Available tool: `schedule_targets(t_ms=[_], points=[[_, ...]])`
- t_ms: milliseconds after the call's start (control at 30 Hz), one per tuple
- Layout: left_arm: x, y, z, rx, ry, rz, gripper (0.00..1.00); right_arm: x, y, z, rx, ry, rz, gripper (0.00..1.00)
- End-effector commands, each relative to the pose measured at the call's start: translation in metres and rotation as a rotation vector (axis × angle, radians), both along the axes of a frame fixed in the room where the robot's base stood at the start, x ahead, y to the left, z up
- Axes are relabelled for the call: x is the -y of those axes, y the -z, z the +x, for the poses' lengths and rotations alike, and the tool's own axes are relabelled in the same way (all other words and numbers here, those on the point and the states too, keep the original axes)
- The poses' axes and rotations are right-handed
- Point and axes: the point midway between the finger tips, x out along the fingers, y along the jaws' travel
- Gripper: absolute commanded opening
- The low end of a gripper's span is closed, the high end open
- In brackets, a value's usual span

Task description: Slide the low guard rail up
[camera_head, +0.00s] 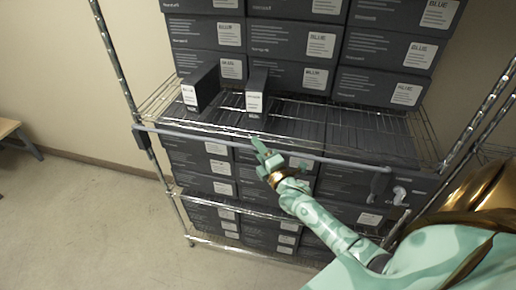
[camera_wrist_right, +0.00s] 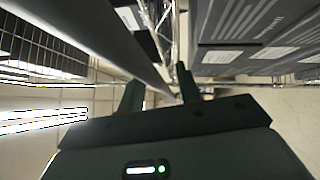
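The low guard rail is a long grey bar (camera_head: 215,138) across the front of the wire rack, at the level of the shelf with two single boxes. Dark brackets sit at its two ends. In the right wrist view the rail (camera_wrist_right: 100,38) runs from the upper left towards the space between the fingertips. My right gripper (camera_head: 262,148) is at the rail, near its middle. Its two fingers (camera_wrist_right: 160,88) stand apart and look empty. I cannot tell whether they touch the rail. My left gripper is in neither view.
Stacked dark boxes (camera_head: 290,42) fill the upper shelf and more boxes fill the shelves below. Two narrow boxes, one left (camera_head: 201,88) and one right (camera_head: 256,92), stand on the wire shelf (camera_head: 395,122) behind the rail. The floor at left (camera_head: 80,215) is clear.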

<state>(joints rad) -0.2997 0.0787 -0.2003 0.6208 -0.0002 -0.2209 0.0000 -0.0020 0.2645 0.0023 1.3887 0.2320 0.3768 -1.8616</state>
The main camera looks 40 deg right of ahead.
Motion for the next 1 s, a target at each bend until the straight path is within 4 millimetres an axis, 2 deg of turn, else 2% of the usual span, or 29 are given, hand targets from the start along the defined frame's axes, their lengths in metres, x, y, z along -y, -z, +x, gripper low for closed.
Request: schedule_targets(t_ms=[267,300,400,600,667,900,1000], points=[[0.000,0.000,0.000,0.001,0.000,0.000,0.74,0.000,-0.001,0.002,0.000,0.000,0.000,0.34],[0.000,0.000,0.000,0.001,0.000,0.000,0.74,0.000,-0.001,0.002,0.000,0.000,0.000,0.29],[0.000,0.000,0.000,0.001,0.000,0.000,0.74,0.000,-0.001,0.002,0.000,0.000,0.000,0.01],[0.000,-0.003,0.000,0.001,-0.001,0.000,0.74,0.000,-0.004,0.002,0.001,0.000,0.000,0.00],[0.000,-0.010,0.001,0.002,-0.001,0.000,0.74,0.000,-0.012,0.002,0.002,0.000,0.000,0.00],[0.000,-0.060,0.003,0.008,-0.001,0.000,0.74,0.001,-0.068,0.003,0.008,0.001,0.000,0.00],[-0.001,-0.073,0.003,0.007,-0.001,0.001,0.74,0.000,-0.083,0.003,0.007,0.000,0.001,0.00]])
